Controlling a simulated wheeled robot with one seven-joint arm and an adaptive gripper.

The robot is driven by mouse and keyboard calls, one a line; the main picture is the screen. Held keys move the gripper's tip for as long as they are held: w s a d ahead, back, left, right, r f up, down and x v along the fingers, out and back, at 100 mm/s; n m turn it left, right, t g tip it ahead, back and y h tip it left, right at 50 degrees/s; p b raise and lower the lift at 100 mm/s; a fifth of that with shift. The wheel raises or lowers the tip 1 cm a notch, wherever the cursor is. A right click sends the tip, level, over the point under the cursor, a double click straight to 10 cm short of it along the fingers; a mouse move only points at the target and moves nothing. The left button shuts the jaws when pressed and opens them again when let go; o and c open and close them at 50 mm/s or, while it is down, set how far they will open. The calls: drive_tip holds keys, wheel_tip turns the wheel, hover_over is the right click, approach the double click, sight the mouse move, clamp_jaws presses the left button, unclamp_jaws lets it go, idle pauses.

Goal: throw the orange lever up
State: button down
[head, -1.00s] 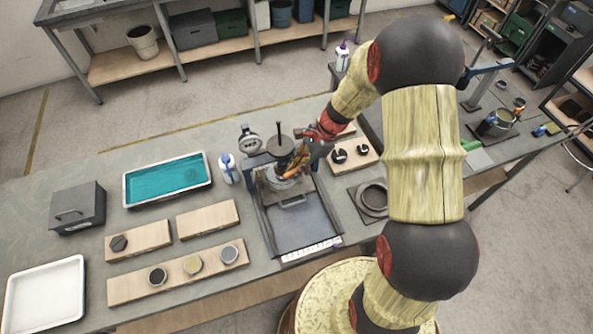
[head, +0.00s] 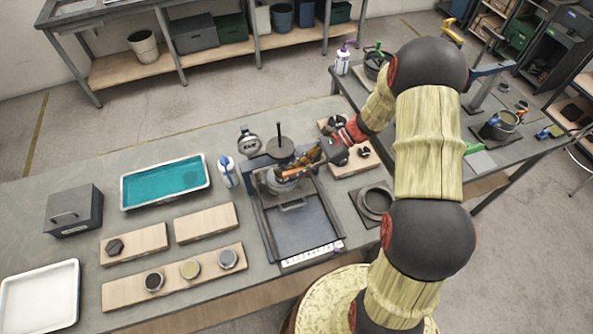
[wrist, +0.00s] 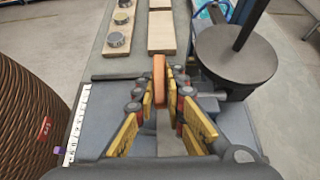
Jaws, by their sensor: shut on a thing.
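The orange lever (wrist: 159,72) stands between the yellow-padded fingers of my gripper (wrist: 159,85) in the wrist view. The fingers are shut on it, one on each side, with its orange end showing past them. In the head view the lever (head: 290,173) lies at a low slant over the grey frame on the bench, and my gripper (head: 306,162) reaches it from the right. The lever's lower end and pivot are hidden.
A dark round plate on a post (head: 280,147) stands just behind the lever, and close beside the gripper in the wrist view (wrist: 236,55). A white bottle (head: 228,171) and teal tray (head: 166,181) are to the left. Boards with small round parts lie nearby.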

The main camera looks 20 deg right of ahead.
idle(0.3)
drive_tip(key=c, duration=2.1)
unclamp_jaws()
drive_tip(key=v, duration=1.2)
drive_tip(key=shift+f, duration=0.1)
